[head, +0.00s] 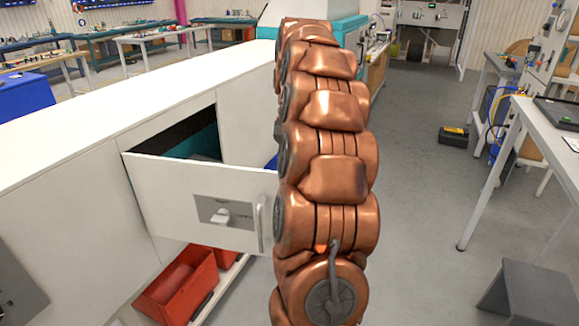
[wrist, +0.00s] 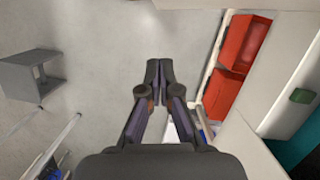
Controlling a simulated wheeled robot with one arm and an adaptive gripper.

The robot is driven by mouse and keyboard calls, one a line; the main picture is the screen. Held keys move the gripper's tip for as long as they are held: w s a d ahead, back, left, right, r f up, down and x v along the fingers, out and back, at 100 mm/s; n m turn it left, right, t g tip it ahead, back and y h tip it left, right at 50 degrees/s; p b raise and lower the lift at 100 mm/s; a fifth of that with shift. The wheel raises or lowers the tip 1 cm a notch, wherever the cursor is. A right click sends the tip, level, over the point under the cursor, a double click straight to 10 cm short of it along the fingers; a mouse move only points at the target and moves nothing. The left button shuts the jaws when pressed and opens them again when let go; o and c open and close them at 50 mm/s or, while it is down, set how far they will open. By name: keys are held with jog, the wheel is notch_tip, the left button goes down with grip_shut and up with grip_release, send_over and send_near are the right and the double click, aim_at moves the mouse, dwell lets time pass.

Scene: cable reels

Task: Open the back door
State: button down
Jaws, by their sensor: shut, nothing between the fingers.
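A white door (head: 165,200) stands swung out from the long white cabinet in the head view, with a dark and teal interior showing behind it. It carries a grey plate with a light knob (head: 220,214) and an upright handle (head: 262,225) near its free edge. I cannot tell whether this is the back door. My gripper (wrist: 159,70) is shut and empty in the wrist view, above grey floor and left of the red bins. In the head view my copper arm hides the gripper and the area behind it.
Red bins (head: 182,284) sit low under the door; they also show in the wrist view (wrist: 238,60). The white cabinet top (head: 90,105) runs along the left. A grey stool (head: 530,293) and a table (head: 550,122) stand at the right.

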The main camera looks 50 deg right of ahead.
jog(key=s+a+f+p, duration=0.2)
jog(key=a+f, duration=0.2)
jog(key=shift+s+a, duration=0.25)
dwell(0.5)
jog(key=shift+f, duration=0.1)
